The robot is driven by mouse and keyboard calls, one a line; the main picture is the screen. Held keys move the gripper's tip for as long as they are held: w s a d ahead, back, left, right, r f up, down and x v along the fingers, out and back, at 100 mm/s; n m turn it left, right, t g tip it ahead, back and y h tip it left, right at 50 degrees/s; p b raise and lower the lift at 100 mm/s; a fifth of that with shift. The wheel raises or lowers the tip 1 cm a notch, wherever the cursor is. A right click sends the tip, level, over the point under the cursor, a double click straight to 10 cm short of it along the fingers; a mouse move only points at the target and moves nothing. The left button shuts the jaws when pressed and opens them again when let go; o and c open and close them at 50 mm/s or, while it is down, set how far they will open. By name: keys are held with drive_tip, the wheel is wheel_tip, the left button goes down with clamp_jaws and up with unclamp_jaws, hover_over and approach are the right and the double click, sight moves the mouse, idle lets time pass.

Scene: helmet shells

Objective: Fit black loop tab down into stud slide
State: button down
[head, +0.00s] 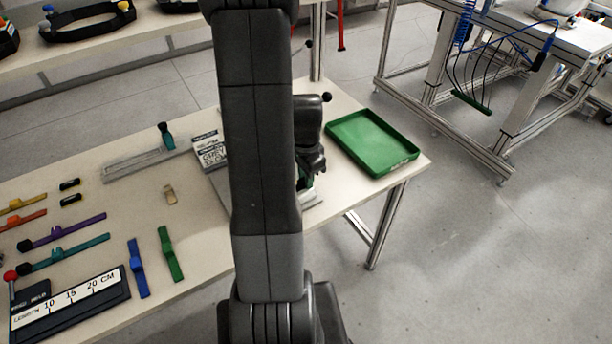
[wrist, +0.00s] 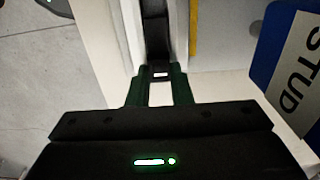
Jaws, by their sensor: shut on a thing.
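In the wrist view my gripper (wrist: 159,76) has its two green fingers on either side of the lower end of a black strap-like piece (wrist: 155,35), which looks like the black loop tab. The piece has a small white mark near the fingers and runs up the picture along a pale channel. A blue block (wrist: 266,58) with a white label reading STUD is at the right, apart from the fingers. I cannot tell which surface is the slide itself, or whether the tab touches it. In the head view my arm hides most of this spot.
A green tray (head: 372,143) lies at the table's right end. Blue (head: 138,268) and green (head: 170,254) straps, purple (head: 62,231) and teal (head: 65,252) strips, and a black length gauge (head: 70,305) lie at the left. A yellow strip (wrist: 194,28) runs beside the channel.

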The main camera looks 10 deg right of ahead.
drive_tip(key=shift+f, duration=0.3)
drive_tip(key=c, duration=1.2)
unclamp_jaws()
wheel_tip(320, 180, up, 14)
drive_tip(key=shift+f, duration=0.2)
wheel_tip(320, 180, down, 14)
drive_tip(key=shift+r, duration=0.4)
